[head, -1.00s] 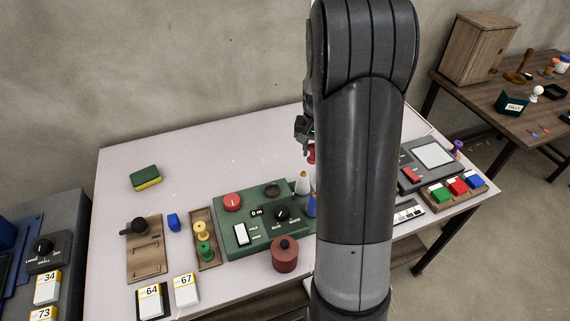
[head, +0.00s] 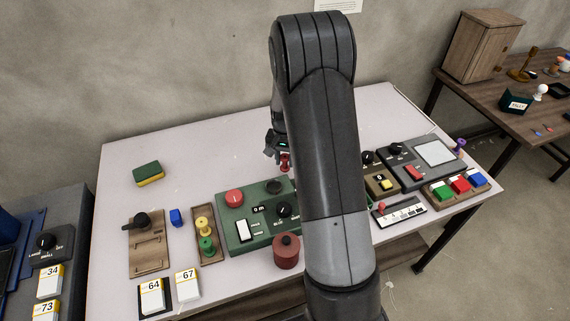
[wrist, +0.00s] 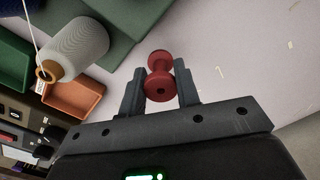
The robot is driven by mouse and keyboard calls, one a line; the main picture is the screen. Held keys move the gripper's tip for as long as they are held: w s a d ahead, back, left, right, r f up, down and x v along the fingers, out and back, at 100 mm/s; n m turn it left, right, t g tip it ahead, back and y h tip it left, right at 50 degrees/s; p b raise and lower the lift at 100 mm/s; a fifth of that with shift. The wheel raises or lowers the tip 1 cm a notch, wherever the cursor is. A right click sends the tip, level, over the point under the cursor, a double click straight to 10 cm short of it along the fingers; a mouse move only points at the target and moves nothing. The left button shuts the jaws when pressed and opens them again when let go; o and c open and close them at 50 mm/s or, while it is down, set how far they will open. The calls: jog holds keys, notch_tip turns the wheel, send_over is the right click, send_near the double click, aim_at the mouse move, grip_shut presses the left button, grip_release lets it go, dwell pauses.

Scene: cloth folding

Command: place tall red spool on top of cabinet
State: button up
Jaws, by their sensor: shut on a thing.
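The red spool (wrist: 160,76) is between the two fingers of my gripper (wrist: 160,92) in the wrist view, and the fingers are shut on it. In the head view my gripper (head: 279,152) hangs above the white table, behind the green panel, with the red spool (head: 285,162) just below it. My arm hides part of the table's middle. The wooden cabinet (head: 474,46) stands on the brown table at the far right, with a flat, clear top. It is well apart from my gripper.
The white table (head: 240,150) holds a green panel (head: 238,247), a dark red canister (head: 286,252), a sponge (head: 148,174) and a grey device with a screen (head: 433,154). A cone of pale thread (wrist: 78,48) is near my gripper. The brown table (head: 500,95) carries several small objects.

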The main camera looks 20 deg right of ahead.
jog(key=shift+f, duration=1.2)
jog(key=shift+f, duration=0.15)
jog(key=o, duration=0.9)
jog(key=shift+o, duration=0.2)
